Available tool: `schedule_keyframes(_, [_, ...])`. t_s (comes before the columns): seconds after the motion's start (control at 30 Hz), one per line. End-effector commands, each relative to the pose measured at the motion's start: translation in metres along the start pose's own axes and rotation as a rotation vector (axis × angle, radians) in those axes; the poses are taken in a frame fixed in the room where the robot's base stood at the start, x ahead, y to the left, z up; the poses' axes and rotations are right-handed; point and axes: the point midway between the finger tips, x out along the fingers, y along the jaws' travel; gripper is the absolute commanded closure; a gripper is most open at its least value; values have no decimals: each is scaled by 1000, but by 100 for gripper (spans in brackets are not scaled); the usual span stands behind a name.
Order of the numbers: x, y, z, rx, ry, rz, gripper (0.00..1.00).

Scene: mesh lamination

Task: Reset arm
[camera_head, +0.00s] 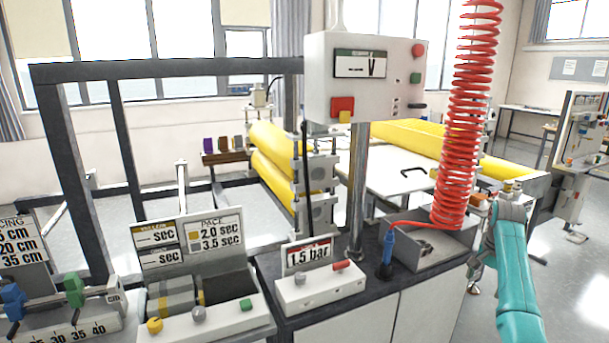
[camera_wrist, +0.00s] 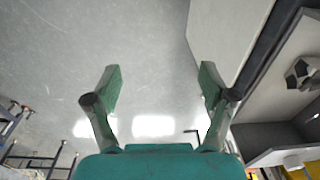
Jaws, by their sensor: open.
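My arm shows at the right edge of the workbench in the head view, its teal link rising from the bottom. My gripper (camera_head: 482,262) is beside the right end of the bench, close to the grey open box (camera_head: 440,252). In the wrist view my gripper (camera_wrist: 160,88) has its two fingers spread wide. Nothing is between them; only the pale grey floor (camera_wrist: 150,45) shows behind.
A coiled red hose (camera_head: 459,120) hangs just left of my arm. A control box (camera_head: 362,78) stands on a post. The bench holds a 1.5 bar panel (camera_head: 310,253) and a blue-handled tool (camera_head: 388,250). Yellow rollers (camera_head: 272,165) stand behind.

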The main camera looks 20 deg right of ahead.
Motion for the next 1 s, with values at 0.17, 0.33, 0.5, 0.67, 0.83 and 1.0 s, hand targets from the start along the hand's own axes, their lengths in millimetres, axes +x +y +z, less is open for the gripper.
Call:
schedule_keyframes(0.17, [40,-9,19,-44,26,-23,17])
schedule_keyframes(0.33, [91,-17,47,-106,65,-57,17])
schedule_keyframes(0.5, [156,-22,91,-193,123,-109,17])
schedule_keyframes(0.67, [210,-20,138,-278,180,-160,17])
schedule_keyframes(0.83, [257,-9,190,-364,240,-213,17])
schedule_keyframes(1.0, [293,10,244,-451,300,-267,17])
